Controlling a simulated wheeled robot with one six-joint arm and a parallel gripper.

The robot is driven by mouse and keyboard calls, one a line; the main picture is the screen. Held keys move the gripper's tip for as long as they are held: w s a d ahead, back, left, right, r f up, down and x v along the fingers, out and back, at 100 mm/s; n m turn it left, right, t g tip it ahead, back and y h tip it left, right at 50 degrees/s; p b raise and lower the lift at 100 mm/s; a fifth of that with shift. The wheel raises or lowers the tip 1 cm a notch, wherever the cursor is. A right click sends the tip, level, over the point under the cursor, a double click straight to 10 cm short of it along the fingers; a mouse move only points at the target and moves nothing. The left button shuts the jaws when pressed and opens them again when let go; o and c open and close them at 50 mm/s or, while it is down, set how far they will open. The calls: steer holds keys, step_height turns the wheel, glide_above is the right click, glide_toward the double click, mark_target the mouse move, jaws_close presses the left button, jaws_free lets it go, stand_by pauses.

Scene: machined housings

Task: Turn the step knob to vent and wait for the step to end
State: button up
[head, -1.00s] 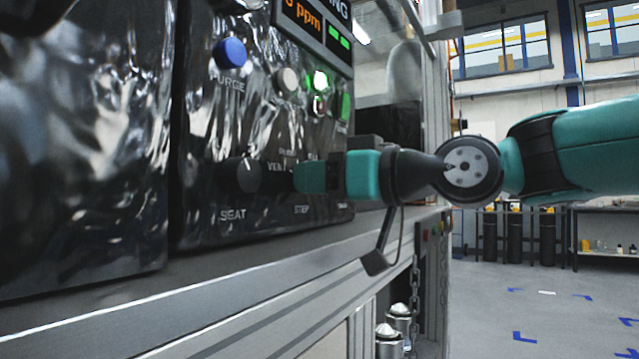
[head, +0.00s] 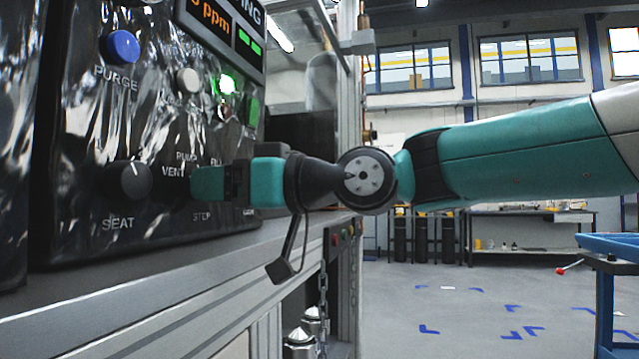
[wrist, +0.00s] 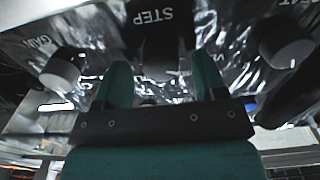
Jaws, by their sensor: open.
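The dark step knob (wrist: 160,62) is on the black glossy panel, under the STEP label, in the wrist view. My gripper (wrist: 160,80) is open, with one green finger on each side of the knob. I cannot tell whether the fingers touch it. In the head view, my gripper (head: 193,186) is at the panel and hides the knob. The VENT label (head: 174,171) shows just left of the fingers, with other step labels above. Where the knob's pointer stands is hidden.
Left of my gripper is the seat knob (head: 130,180). Above are a blue purge button (head: 121,46), a pale button (head: 188,80), a lit green lamp (head: 227,84) and a cropped display (head: 212,18). A metal ledge (head: 150,290) runs below. Open floor lies right.

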steer(key=v, duration=1.6)
steer(key=shift+s+d, duration=0.2)
steer(key=shift+d, duration=0.15)
steer(key=s+d+f+m+g+h, duration=0.25)
steer(key=s+f+h, duration=0.2)
steer(key=f, duration=0.55)
steer(key=s+d+f+m+g+h, duration=0.1)
steer(key=s+d+f+m+h, duration=0.25)
steer(key=f, duration=0.55)
steer(key=s+d+f+m+g+h, duration=0.15)
steer(key=s+f+h, duration=0.25)
steer(key=s+f, duration=0.45)
step_height(320, 180, up, 29)
steer(key=d+p, duration=0.1)
steer(key=p, duration=3)
steer(key=shift+w+g+h, duration=0.4)
steer(key=shift+w, duration=0.1)
